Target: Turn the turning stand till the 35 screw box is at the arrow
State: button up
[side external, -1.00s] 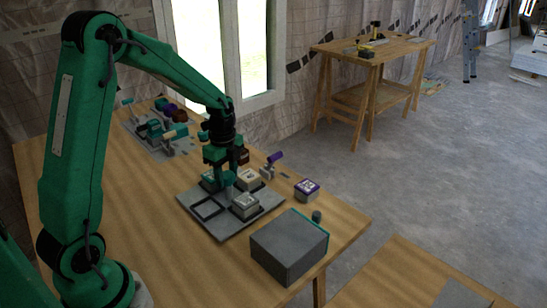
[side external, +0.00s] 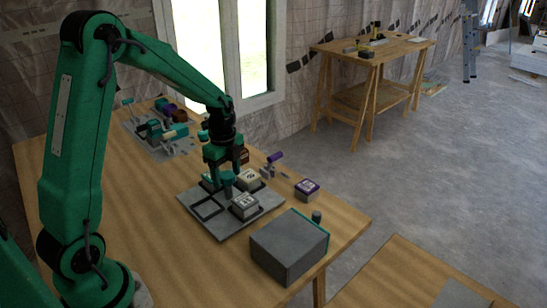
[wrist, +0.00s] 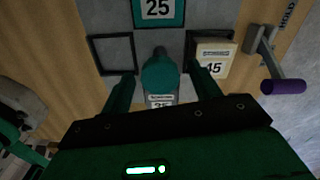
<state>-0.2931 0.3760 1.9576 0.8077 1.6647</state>
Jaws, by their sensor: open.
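The turning stand is a grey square plate (side external: 215,228) on the wooden table, with a teal knob (wrist: 160,72) at its middle. In the wrist view, a teal-edged box marked 25 (wrist: 157,10) is at the top and a cream box marked 45 (wrist: 212,58) at the right. A box seemingly marked 35 (wrist: 160,101) is below the knob, partly hidden. The left seat (wrist: 112,53) is an empty black frame. My gripper (wrist: 163,78) is open, its fingers on either side of the knob. I cannot make out the arrow.
A purple-handled lever (wrist: 283,86) beside the stand has a HOLD label near it. A purple-topped box (side external: 307,189) and a large grey block (side external: 289,247) are on the table to the right. Another panel with coloured levers (side external: 160,135) stands at the back.

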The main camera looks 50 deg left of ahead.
jog(key=shift+r, duration=3.8)
jog(key=shift+s+d+r+n, duration=0.25)
jog(key=shift+d+r+n, duration=0.1)
jog(key=shift+r, duration=0.1)
jog(key=s+d+r+n+t, duration=0.2)
jog(key=s+d+r+n, duration=0.2)
jog(key=s+n, duration=0.3)
jog(key=s+d+r+n+t, duration=0.3)
jog(key=s+d+n, duration=0.4)
jog(key=s, duration=0.3)
jog(key=shift+d+r+n+t, duration=0.2)
jog(key=shift+r+n+t, duration=0.1)
jog(key=shift+r+n, duration=0.3)
